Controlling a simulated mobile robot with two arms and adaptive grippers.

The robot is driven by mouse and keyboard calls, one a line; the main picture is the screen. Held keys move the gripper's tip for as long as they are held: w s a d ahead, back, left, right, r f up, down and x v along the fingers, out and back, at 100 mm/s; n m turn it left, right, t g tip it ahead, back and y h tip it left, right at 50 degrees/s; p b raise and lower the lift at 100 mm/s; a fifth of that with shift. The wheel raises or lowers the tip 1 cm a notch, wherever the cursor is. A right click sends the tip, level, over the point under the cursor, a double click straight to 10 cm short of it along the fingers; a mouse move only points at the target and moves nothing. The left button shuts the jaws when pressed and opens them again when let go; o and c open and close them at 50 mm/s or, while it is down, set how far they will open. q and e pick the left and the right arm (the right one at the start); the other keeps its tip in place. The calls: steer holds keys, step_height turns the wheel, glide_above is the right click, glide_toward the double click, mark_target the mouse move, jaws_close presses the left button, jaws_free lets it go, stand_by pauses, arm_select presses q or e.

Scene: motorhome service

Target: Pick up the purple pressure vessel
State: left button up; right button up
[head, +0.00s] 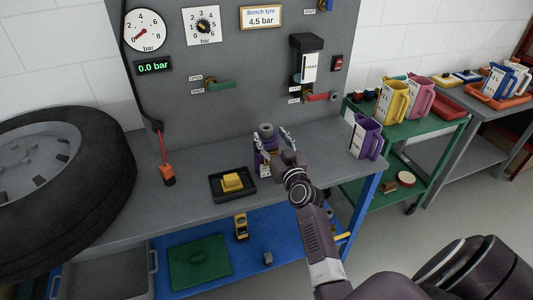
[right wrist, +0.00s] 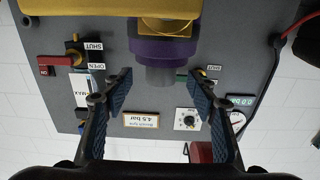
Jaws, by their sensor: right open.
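The purple pressure vessel (head: 267,143), with a grey top, stands upright on the grey bench, partly hidden by my right gripper (head: 276,140). In the right wrist view, which is upside down, its purple body (right wrist: 163,50) and grey end show just beyond and between the two fingers of the right gripper (right wrist: 168,84). The fingers are spread, with visible gaps on both sides, and hold nothing. My left gripper is not in view.
A black tray with a yellow block (head: 232,182) lies left of the vessel, and a purple jug (head: 367,138) stands to its right. Behind is a grey panel (head: 240,100) with gauges and valves. A large tyre (head: 110,150) sits at left.

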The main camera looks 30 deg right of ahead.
mark_target(268, 133)
steer(key=shift+x, duration=1.95)
steer(key=shift+a+f, duration=0.1)
jaws_close()
